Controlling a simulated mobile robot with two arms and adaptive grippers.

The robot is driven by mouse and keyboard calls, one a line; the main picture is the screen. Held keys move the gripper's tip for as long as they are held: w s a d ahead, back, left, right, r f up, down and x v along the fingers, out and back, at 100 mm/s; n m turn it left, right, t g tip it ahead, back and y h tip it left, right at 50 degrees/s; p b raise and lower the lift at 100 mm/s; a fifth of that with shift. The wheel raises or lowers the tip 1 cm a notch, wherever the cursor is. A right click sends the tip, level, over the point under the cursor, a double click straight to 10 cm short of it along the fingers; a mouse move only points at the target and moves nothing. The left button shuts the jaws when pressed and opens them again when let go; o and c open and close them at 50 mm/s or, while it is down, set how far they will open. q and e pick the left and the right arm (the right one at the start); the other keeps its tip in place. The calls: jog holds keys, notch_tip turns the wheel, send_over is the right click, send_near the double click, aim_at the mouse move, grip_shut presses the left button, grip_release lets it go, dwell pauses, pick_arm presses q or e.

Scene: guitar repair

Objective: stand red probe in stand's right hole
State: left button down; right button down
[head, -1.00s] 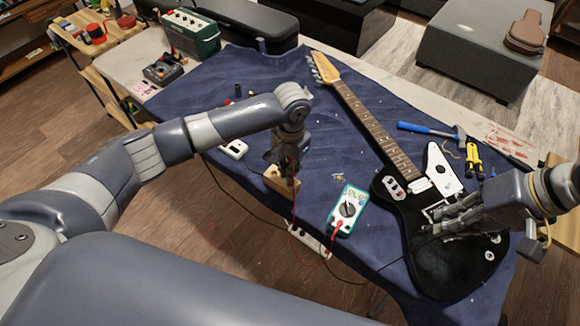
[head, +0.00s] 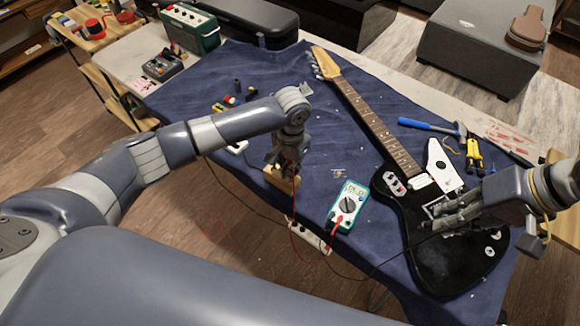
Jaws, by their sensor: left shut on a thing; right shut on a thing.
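The wooden stand (head: 284,184) is a small block near the front edge of the blue mat. My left gripper (head: 284,168) is right over it and hides its top and holes. It is shut on the red probe, whose body is mostly hidden by the fingers; a red lead (head: 294,212) hangs down from there. I cannot tell whether the probe's tip is in a hole. The teal multimeter (head: 348,206) lies to the right, with the red lead plugged in. My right gripper (head: 446,216) is shut over the black guitar's body, where a dark lead ends; what it holds is too small to make out.
The black electric guitar (head: 414,222) lies across the mat's right side. A blue hammer (head: 428,126) and yellow-handled pliers (head: 474,152) lie beyond it. A white power strip (head: 308,236) is below the mat's front edge.

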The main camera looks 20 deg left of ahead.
pick_arm(q)
jog(key=shift+f, duration=0.25)
jog(key=c, duration=1.3)
grip_release()
jog(key=shift+r, duration=0.1)
pick_arm(e)
jog(key=shift+r, duration=0.1)
pick_arm(q)
notch_tip(320, 180, up, 7)
jog(key=p, duration=0.8)
pick_arm(e)
notch_tip(320, 180, up, 8)
jog(key=shift+r, duration=0.1)
